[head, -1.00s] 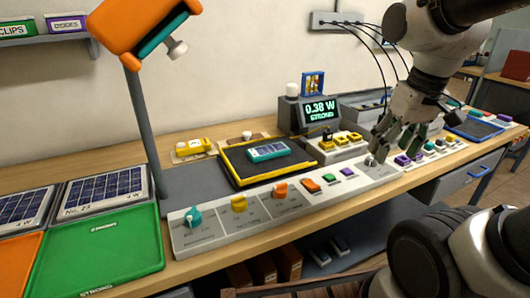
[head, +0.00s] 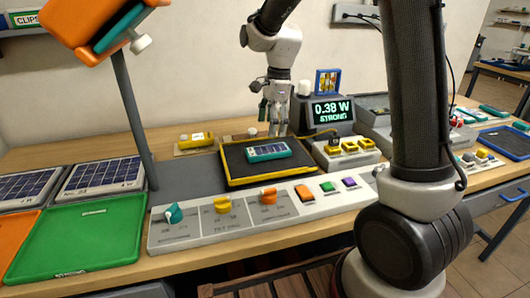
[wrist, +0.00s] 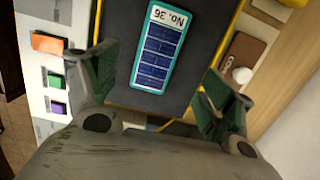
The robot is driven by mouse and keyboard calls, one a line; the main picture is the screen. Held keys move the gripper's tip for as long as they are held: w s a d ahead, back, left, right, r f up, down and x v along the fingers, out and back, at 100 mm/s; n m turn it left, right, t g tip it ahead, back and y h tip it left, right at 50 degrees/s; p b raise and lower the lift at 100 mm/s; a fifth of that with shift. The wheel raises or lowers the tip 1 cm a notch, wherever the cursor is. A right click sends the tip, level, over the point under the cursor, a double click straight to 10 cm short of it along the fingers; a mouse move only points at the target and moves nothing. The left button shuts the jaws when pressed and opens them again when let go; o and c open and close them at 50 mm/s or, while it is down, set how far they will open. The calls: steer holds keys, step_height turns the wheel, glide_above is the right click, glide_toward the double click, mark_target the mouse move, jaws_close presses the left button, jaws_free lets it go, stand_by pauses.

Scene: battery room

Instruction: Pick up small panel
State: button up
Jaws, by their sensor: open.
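The small panel (head: 268,152) is a teal-framed solar panel with dark blue cells. It lies flat on a black tray with a yellow rim (head: 232,183). In the wrist view the panel (wrist: 158,48) shows a white label reading No. 36 and sits ahead of and between the fingers. My gripper (head: 278,128) is above the back edge of the tray, just behind and to the right of the panel in the head view. Its fingers (wrist: 160,95) are spread wide, empty and apart from the panel.
A control strip with knobs and buttons (head: 190,232) runs along the front. A display reading 0.38 W STRONG (head: 332,112) stands right of the gripper. An orange lamp head (head: 75,25) hangs at upper left. A green tray (head: 85,240) and larger panels (head: 105,175) are at left.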

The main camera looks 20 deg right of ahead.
mark_target(268, 149)
steer(key=f, duration=0.5)
steer(key=a+f, duration=0.1)
steer(key=f, duration=0.1)
steer(key=shift+s+f, duration=0.2)
steer(key=shift+f, duration=0.15)
steer(key=c, duration=1.2)
steer(key=shift+c, duration=0.5)
steer(key=shift+r, duration=0.15)
